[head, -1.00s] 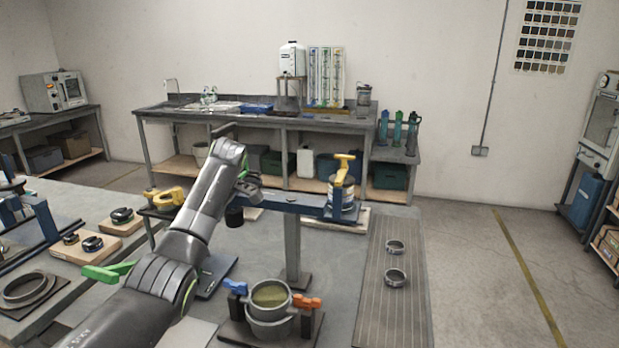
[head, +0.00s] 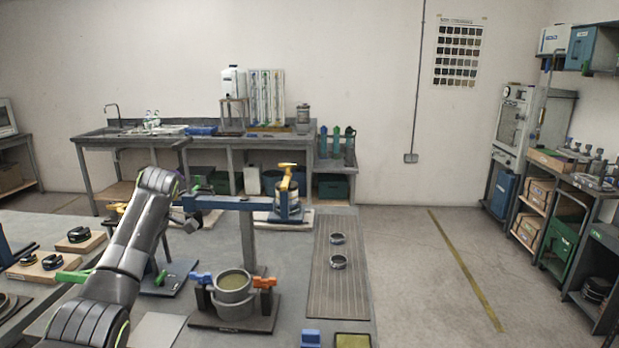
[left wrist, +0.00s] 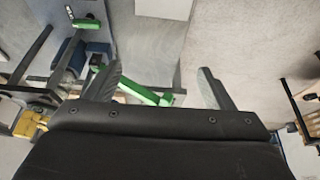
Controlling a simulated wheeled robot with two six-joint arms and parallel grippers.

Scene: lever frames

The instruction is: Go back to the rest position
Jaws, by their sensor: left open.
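My left arm rises from the lower left of the head view and bends down at its top. My left gripper (head: 190,222) is small and partly hidden there, near the left end of a blue beam (head: 228,203) on a grey post. In the left wrist view my left gripper (left wrist: 160,86) has its two fingers wide apart with nothing held between them. A green lever (left wrist: 135,90) shows beyond and partly behind the left finger; I cannot tell whether they touch. My right gripper is in neither view.
A grey pot (head: 234,287) stands between a blue clamp (head: 201,278) and an orange clamp (head: 264,282). Two metal rings (head: 338,262) lie on a ribbed mat (head: 340,297). A yellow-handled can (head: 287,197) stands at the beam's right end.

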